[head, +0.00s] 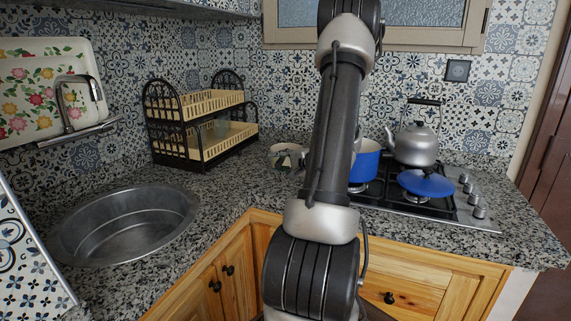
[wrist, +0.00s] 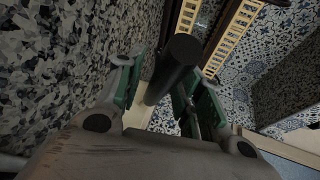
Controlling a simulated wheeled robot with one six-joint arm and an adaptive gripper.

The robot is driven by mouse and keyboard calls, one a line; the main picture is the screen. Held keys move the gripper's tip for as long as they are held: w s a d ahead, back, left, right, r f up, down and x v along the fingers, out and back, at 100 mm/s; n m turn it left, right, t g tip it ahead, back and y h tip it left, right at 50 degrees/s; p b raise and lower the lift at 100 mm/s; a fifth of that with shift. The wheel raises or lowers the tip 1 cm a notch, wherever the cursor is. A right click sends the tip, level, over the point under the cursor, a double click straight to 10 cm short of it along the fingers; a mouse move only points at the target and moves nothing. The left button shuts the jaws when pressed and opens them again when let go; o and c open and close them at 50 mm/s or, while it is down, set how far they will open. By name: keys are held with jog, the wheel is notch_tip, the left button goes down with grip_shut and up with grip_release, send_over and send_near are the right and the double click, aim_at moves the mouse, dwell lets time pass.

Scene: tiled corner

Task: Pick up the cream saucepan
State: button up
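In the wrist view, my gripper (wrist: 160,88) has its green-padded fingers apart, with a thick black handle-like cylinder (wrist: 178,62) between them. A gap shows between the left pad and the cylinder; contact on the right side is unclear. A pale cream surface (wrist: 161,119) shows beyond the fingers, probably part of the saucepan. A blue pot with a pale inside (head: 366,165) shows just right of the arm, on the hob.
A grey kettle (head: 414,146) and a blue lid or pan (head: 426,184) are on the hob (head: 400,208). A two-tier dish rack (head: 205,140) stands at the back. The sink (head: 125,228) is at left; the counter between is clear.

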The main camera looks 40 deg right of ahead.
grip_shut()
jog(key=shift+r, duration=0.25)
jog(key=shift+r, duration=4.85)
